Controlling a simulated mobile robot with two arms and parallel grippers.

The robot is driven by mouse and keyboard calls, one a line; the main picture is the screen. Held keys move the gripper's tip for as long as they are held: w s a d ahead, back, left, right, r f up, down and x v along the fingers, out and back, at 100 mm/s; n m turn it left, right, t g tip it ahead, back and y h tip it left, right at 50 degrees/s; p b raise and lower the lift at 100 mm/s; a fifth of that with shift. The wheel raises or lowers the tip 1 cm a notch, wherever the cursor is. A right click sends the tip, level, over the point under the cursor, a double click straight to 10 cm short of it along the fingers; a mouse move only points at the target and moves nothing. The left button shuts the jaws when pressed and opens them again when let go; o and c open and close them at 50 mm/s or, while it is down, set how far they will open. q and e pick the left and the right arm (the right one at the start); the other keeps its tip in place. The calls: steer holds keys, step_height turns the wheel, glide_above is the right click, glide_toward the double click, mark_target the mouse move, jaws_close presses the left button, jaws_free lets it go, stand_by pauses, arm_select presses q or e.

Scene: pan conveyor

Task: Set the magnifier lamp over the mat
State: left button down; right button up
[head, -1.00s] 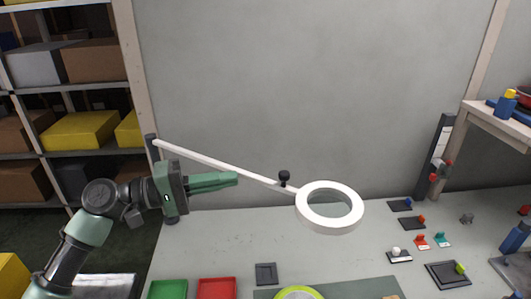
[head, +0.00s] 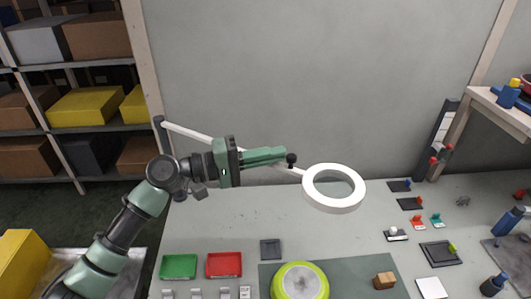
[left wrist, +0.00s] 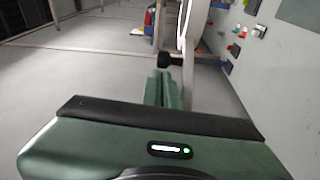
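The magnifier lamp has a white ring head (head: 313,197) on a long white arm (head: 190,134) that starts at a dark post at the back left. A black knob (head: 291,158) stands on the arm just left of the ring. The grey-green mat (head: 347,274) lies at the front of the table; the ring appears beyond its far edge in the head view. My left gripper (head: 285,155) has its fingertips at the knob, which also shows in the left wrist view (left wrist: 168,60). Its fingers look close together; whether they grip the knob is unclear. My right gripper is not in view.
A lime-rimmed pan (head: 300,283) and a wooden block (head: 384,281) are on the mat. Green (head: 178,266) and red (head: 223,264) trays lie to its left. Small fixtures (head: 411,204) stand at the right. Shelves (head: 60,128) are at the left.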

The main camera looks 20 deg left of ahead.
arm_select(q)
steer(key=shift+s+d+f, duration=0.1)
steer(key=shift+s+d, duration=0.15)
steer(key=shift+d, duration=0.1)
steer(key=s+g+b, duration=0.1)
steer(key=s, duration=0.1)
steer(key=s+a+m+g+h+b, duration=0.1)
steer(key=s+m+b, duration=0.1)
steer(key=s+b, duration=0.1)
steer(key=shift+s+a+g+h, duration=0.3)
steer(key=shift+a+g, duration=0.05)
steer(key=shift+g, duration=0.05)
steer(key=shift+a+f, duration=0.1)
steer(key=b+v, duration=0.3)
steer(key=v, duration=0.5)
steer(key=shift+w, duration=0.2)
